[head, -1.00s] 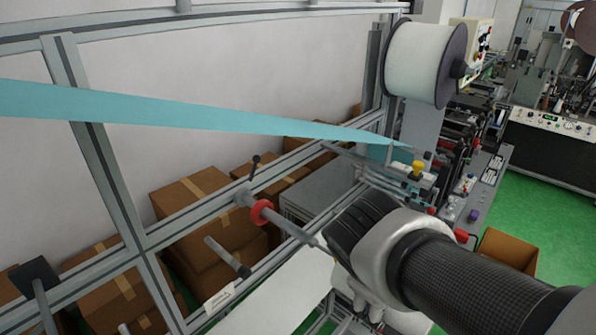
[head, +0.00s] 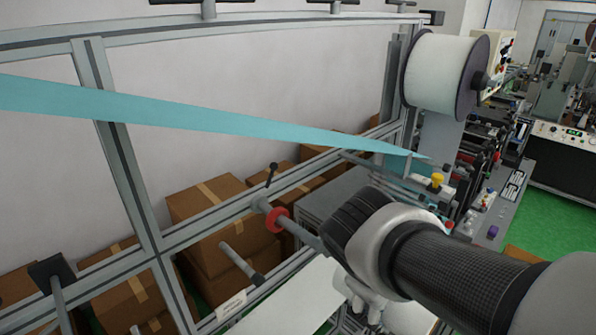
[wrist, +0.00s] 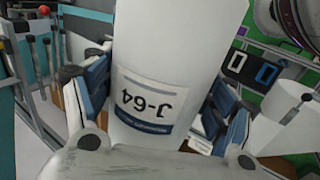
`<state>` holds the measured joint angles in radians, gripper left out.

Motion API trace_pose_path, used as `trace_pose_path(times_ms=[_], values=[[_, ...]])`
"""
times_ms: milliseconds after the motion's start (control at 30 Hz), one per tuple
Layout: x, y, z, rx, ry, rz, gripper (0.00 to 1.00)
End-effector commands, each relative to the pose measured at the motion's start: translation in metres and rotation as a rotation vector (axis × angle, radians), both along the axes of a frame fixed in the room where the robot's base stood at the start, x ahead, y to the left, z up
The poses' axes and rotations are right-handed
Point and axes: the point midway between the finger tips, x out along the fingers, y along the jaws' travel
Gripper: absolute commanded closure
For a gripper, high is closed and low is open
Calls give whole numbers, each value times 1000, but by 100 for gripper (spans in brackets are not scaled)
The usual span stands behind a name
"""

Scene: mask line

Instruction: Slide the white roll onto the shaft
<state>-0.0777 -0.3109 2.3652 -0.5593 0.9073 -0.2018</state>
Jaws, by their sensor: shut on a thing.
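The white roll (wrist: 165,50) with a J-64 label fills the middle of the wrist view. My gripper (wrist: 152,95) is shut on it, with blue and black fingers on both sides. The shaft (head: 303,235) with a red collar (head: 277,219) sticks out from the frame rail toward my wrist. Its near end meets the edge of my wrist in the picture. I cannot tell whether the roll touches the shaft or is around it.
A metal frame (head: 122,160) stands on the left, with a teal web (head: 190,115) crossing above the shaft. A bare rod (head: 241,262) sits below the shaft. A large white spool (head: 438,75) hangs at the upper right. Cardboard boxes (head: 205,215) lie behind the frame.

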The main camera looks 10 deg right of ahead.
Motion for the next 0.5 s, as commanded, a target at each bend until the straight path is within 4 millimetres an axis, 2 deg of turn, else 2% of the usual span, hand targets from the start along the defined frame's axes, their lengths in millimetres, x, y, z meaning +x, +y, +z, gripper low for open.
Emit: trace_pose_path(times_ms=[500], values=[[20, 13, 0, -1, -1, 0, 55]])
